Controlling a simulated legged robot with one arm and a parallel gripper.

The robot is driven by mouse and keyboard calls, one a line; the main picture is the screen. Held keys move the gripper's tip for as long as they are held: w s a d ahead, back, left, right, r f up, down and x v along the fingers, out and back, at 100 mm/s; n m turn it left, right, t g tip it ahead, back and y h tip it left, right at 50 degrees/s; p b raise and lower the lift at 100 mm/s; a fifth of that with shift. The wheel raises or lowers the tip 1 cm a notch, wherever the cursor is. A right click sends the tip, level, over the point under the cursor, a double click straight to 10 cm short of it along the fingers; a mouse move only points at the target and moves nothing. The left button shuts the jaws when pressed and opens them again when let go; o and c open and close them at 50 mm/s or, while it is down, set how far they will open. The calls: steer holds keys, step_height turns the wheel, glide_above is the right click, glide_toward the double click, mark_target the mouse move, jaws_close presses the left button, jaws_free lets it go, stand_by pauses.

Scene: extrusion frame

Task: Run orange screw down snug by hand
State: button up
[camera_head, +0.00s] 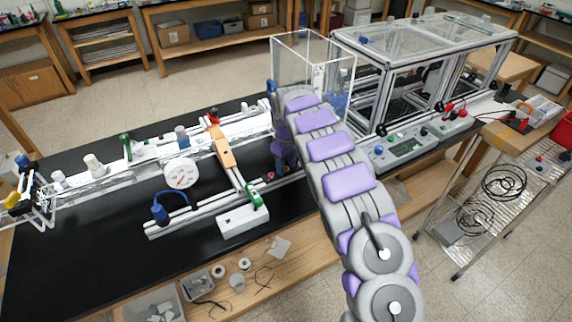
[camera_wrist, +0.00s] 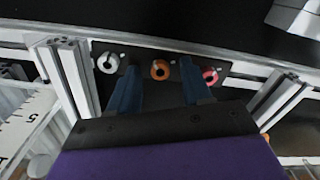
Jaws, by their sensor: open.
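In the wrist view, an orange screw (camera_wrist: 160,69) shows as a ring-shaped head on a dark plate (camera_wrist: 136,57) fixed to the aluminium extrusion frame (camera_wrist: 75,75). My gripper (camera_wrist: 158,80) is open, its two blue fingers apart, with the orange screw between and just beyond their tips. I cannot tell how far the screw is seated. A white screw (camera_wrist: 109,62) is to the left and a red-pink screw (camera_wrist: 210,76) is to the right, close to the right finger. In the head view my arm hides most of the gripper and the screws.
A clear box (camera_head: 300,62) stands behind my arm. A large framed enclosure (camera_head: 425,75) stands to the right. A dial gauge (camera_head: 181,174) and an orange bracket (camera_head: 222,145) sit on the left part of the frame. The black bench top (camera_head: 95,225) is clear at front left.

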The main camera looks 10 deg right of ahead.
steer(key=shift+c, duration=0.4)
jaws_close()
steer(key=shift+r, duration=0.1)
steer(key=m+p, duration=0.2)
steer(key=shift+a+r+m+p, duration=0.1)
steer(key=shift+m+p, duration=0.2)
steer(key=shift+m, duration=0.1)
steer(key=m+p, duration=0.2)
steer(key=m, duration=0.2)
steer(key=shift+p, duration=0.3)
steer(key=m+p, duration=0.1)
steer(key=m, duration=0.3)
steer(key=shift+w+m+p, duration=0.1)
steer(key=shift+m+p, duration=0.65)
steer(key=shift+m, duration=1.25)
